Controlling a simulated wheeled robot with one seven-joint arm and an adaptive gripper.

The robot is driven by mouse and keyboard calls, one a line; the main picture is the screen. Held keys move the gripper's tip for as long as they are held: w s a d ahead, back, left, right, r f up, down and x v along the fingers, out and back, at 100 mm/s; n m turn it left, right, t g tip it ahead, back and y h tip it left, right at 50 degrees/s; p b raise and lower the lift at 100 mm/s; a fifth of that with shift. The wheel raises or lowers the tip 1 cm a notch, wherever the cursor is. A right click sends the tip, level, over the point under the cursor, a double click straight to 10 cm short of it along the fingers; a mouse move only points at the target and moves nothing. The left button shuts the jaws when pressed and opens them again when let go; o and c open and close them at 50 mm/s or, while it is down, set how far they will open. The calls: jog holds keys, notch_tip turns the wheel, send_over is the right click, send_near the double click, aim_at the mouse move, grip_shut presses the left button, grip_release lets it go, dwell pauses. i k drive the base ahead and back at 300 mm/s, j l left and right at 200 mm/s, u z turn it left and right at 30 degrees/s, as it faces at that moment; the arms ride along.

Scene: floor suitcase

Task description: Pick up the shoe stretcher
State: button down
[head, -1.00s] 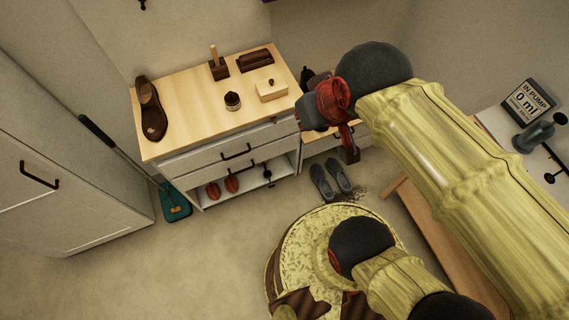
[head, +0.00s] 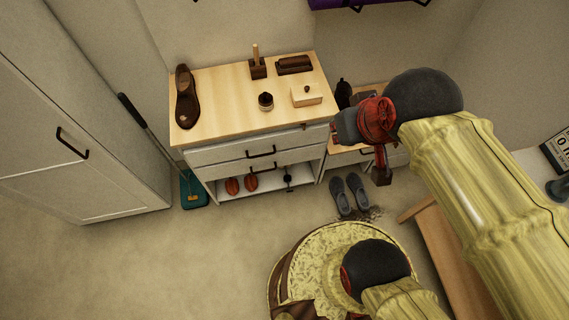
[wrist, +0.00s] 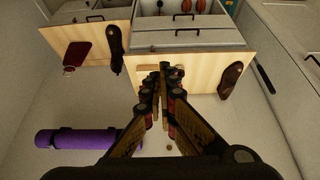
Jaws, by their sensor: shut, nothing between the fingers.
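The open lower shelf of the white cabinet (head: 240,150) holds a pair of orange-brown rounded pieces (head: 241,185) and a slim dark piece with a knob (head: 288,177). I cannot tell for sure which of these is the shoe stretcher. In the wrist view the same shelf shows at the top edge, with the orange-brown pieces (wrist: 200,6) and the dark piece (wrist: 160,6). My gripper (wrist: 163,72) is shut and empty. In the wrist view its fingertips overlap the back part of the wooden cabinet top, apart from the shelf pieces.
On the cabinet top are a brown shoe (head: 186,98), a small jar (head: 265,101), a pale box (head: 306,95) and brushes (head: 294,65). Grey shoes (head: 349,194) lie on the floor by a round patterned seat (head: 300,262). A purple roll (wrist: 88,138) is near the wall.

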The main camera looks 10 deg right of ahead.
aim_at(287, 179)
jog(key=j+z, duration=0.25)
jog(key=j, duration=1.15)
jog(key=i, duration=0.05)
